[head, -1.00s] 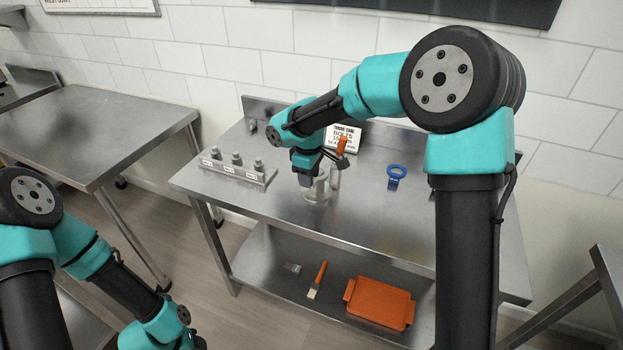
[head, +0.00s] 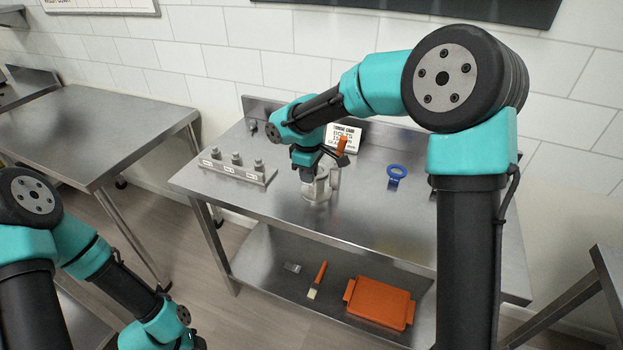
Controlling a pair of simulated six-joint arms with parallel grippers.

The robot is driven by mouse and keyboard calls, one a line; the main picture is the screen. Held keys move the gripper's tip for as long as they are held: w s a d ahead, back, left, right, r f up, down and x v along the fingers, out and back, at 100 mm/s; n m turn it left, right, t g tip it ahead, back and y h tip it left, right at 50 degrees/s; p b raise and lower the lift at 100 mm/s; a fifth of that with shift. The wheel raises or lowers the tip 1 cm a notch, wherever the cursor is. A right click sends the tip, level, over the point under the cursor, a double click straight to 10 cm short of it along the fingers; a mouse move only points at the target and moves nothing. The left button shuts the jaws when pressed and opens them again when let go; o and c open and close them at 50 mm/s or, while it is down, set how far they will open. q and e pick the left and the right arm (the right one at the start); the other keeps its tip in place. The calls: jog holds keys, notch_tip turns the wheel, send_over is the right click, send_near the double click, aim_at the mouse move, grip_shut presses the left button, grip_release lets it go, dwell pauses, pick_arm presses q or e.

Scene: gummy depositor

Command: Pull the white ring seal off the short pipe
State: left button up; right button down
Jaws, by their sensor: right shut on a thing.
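The short pipe (head: 318,190) is a pale metal cylinder standing upright on the steel table. My right gripper (head: 308,177) points down at the pipe's top from the back left. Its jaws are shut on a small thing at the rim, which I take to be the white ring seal. The seal is too small and too covered by the gripper to make out. I cannot tell if it still touches the pipe. My left arm is at the lower left, with its gripper out of view.
An orange-topped part (head: 342,145) stands close behind the pipe. A brush (head: 317,280) and orange tray (head: 380,302) are on the lower shelf.

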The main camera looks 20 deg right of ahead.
jog(key=shift+r, duration=3.05)
jog(key=c, duration=1.7)
grip_release()
grip_shut()
